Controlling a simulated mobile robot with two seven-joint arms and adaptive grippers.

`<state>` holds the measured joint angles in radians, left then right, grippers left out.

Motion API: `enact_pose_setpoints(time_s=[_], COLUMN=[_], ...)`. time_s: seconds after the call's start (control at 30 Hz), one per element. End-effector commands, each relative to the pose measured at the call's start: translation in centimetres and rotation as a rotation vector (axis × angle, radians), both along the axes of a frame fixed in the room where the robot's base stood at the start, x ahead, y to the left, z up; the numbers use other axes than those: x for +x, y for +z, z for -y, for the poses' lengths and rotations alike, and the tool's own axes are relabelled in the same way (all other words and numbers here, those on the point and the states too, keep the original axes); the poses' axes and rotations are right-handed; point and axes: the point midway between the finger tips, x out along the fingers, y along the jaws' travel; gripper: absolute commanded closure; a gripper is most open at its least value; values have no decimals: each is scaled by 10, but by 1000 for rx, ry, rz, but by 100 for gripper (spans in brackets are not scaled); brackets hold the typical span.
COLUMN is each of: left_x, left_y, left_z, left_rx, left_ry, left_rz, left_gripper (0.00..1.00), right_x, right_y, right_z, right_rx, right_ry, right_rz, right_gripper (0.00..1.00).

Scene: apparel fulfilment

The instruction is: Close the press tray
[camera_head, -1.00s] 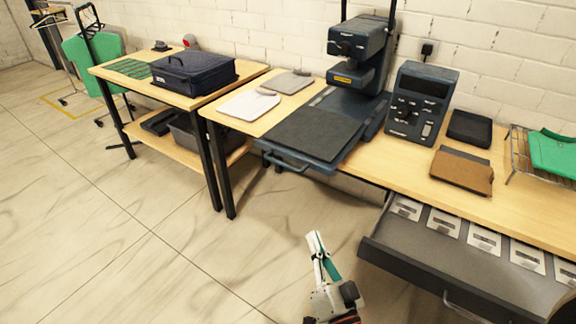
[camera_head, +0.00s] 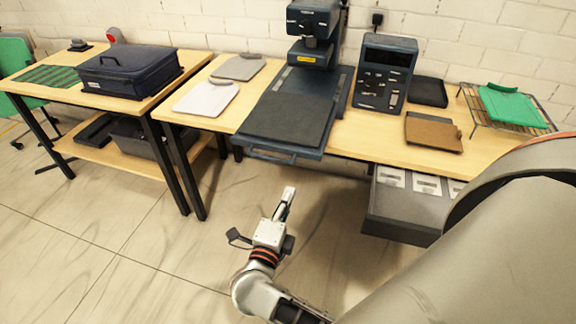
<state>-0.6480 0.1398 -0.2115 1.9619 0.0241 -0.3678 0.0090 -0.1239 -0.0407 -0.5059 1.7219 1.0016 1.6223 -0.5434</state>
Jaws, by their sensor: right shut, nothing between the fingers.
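The heat press (camera_head: 314,27) stands at the back of the table. Its tray (camera_head: 287,119), with a dark flat pad, is slid out toward me, and its front end overhangs the table's front edge. The tray's handle bar (camera_head: 269,154) shows along that front end. My right gripper (camera_head: 287,196) is shut and empty, in front of the tray and below it in the picture, apart from the handle. My left gripper is not in view.
An open drawer (camera_head: 394,222) with labelled packets sticks out under the table at right. A control box (camera_head: 385,73), a brown folded item (camera_head: 433,132) and a wire rack (camera_head: 507,108) stand right of the press. Light pads (camera_head: 205,97) lie left. My arm link covers the lower right.

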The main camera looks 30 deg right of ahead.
Motion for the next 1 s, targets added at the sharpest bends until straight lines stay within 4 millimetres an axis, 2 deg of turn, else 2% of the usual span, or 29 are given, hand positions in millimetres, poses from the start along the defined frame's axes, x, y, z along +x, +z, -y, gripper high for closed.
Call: enact_pose_setpoints(time_s=[0.17,0.7,1.0], left_x=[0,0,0], left_y=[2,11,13], left_z=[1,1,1], left_rx=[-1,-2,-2], left_ry=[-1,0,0], left_rz=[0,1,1], left_gripper=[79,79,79], right_x=[11,76,90], right_y=[1,2,0], right_z=[14,90,105], right_rx=[-2,-5,-2], right_ry=[-1,0,0], right_rz=[2,2,1], right_gripper=[100,100,100])
